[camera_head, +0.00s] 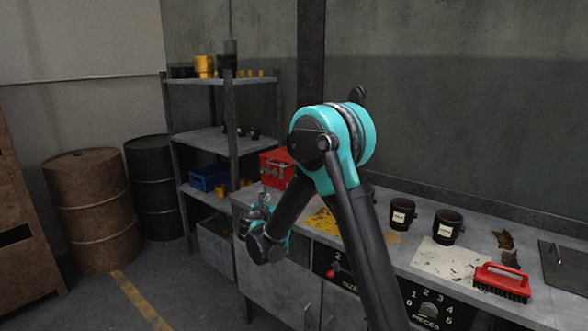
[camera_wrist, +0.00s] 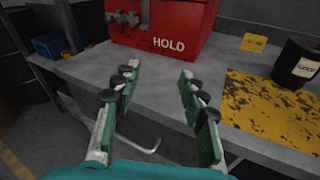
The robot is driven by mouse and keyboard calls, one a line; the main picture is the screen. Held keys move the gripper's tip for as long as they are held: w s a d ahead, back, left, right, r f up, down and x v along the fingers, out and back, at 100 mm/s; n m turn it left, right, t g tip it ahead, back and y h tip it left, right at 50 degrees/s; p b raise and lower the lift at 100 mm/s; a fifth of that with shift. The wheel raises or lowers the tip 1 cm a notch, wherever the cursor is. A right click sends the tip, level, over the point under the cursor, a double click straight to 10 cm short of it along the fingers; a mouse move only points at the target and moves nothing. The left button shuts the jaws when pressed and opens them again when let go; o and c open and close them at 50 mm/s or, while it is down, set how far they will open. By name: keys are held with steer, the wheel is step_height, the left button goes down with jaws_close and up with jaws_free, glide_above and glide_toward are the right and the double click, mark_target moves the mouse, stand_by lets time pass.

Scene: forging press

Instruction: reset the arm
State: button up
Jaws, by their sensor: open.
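My arm, teal and black, rises through the middle of the head view, and its end bends down to the left. My gripper (camera_head: 262,215) hangs beside the left end of the workbench in the head view. In the wrist view my gripper (camera_wrist: 158,85) has its two green-padded fingers spread wide, with nothing between them. The grey bench top and its front edge lie beyond the fingertips. In the head view my arm hides part of the bench.
A red box marked HOLD (camera_wrist: 165,25) stands on the bench ahead of the fingers. A yellow worn mat (camera_wrist: 270,105) and a dark cup (camera_wrist: 297,62) are to its right. Dark cups (camera_head: 447,227) and a red brush (camera_head: 502,281) lie farther right. Shelves (camera_head: 205,137) and barrels (camera_head: 92,205) stand left.

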steer(key=s+d+m+g, duration=0.1)
steer(key=s+d+m, duration=0.1)
steer(key=d, duration=0.3)
steer(key=s+d+f+m+g+h, duration=0.1)
steer(key=s+d+m, duration=0.1)
steer(key=d+m, duration=0.1)
steer(key=s+d+m+g, duration=0.1)
steer(key=s+d+m, duration=0.1)
steer(key=d, duration=0.4)
steer(key=shift+d+f+m+g+h, duration=0.15)
steer(key=shift+d+m+g+h, duration=0.2)
steer(key=shift+m, duration=0.45)
steer(key=s+d+f+m+g+y, duration=0.1)
steer(key=s+d+f+m+g, duration=0.25)
steer(key=s+d+m, duration=0.55)
steer(key=s+d+f+m+g+y, duration=0.1)
steer(key=s+d+f+m+g, duration=0.35)
steer(key=s, duration=0.75)
steer(key=s+a+f+m+y, duration=0.1)
steer(key=s+f+m+y, duration=0.2)
steer(key=s+m, duration=0.6)
steer(key=s, duration=0.3)
steer(key=shift+s+a+f, duration=0.25)
steer(key=shift+m, duration=0.25)
